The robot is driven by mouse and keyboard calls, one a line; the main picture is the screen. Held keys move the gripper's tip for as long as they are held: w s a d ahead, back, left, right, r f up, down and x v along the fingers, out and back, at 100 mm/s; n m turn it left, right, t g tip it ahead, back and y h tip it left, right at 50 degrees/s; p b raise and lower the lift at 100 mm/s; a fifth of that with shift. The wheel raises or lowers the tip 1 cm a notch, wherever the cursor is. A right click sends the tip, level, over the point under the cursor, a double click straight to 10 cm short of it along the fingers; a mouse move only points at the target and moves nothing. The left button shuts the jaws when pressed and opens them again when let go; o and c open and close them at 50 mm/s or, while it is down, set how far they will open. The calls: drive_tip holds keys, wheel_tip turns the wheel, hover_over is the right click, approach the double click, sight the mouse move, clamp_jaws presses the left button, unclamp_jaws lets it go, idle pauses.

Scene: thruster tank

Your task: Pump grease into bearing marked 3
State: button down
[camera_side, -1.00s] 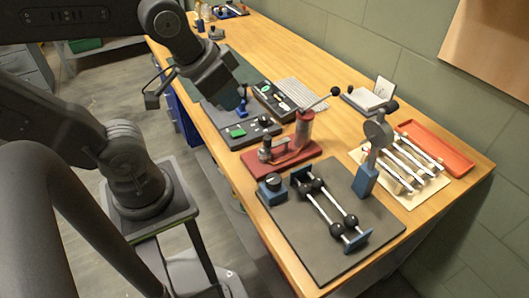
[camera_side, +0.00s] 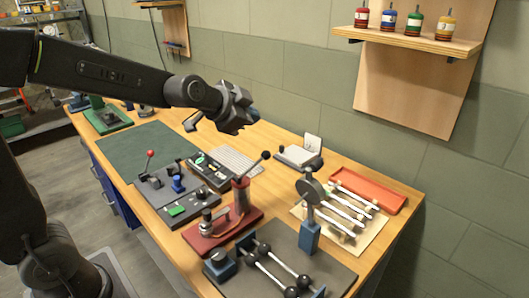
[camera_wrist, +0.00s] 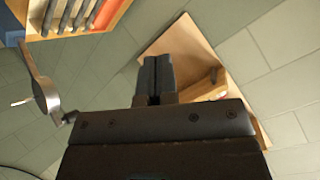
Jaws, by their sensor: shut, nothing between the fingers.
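A red device (camera_side: 222,226) with an upright cylinder and a long black-knobbed lever stands near the front middle of the bench in the side view; it looks like a hand pump. I cannot make out a bearing marked 3 or any number. The red device is not in the wrist view.
Right of the red device stand a blue post with a grey disc (camera_side: 310,190), white bars on a pale board and an orange tray (camera_side: 367,190). A black panel (camera_side: 190,210) lies left. A wooden shelf (camera_side: 412,42) with coloured bottles hangs on the wall. The green mat (camera_side: 135,150) is clear.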

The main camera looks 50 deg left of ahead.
drive_tip(key=w, duration=0.1)
drive_tip(key=w+a+m, duration=0.1)
drive_tip(key=w, duration=0.1)
drive_tip(key=shift+w+a+f+t+y, duration=0.1)
drive_tip(key=shift+t+y, duration=0.2)
drive_tip(key=shift+t, duration=0.1)
drive_tip(key=shift+f, duration=0.1)
wheel_tip(320, 180, down, 8)
drive_tip(key=w, duration=0.2)
drive_tip(key=shift+f, duration=0.15)
drive_tip(key=shift+w+f, duration=0.15)
idle(2.0)
drive_tip(key=shift+f, duration=0.3)
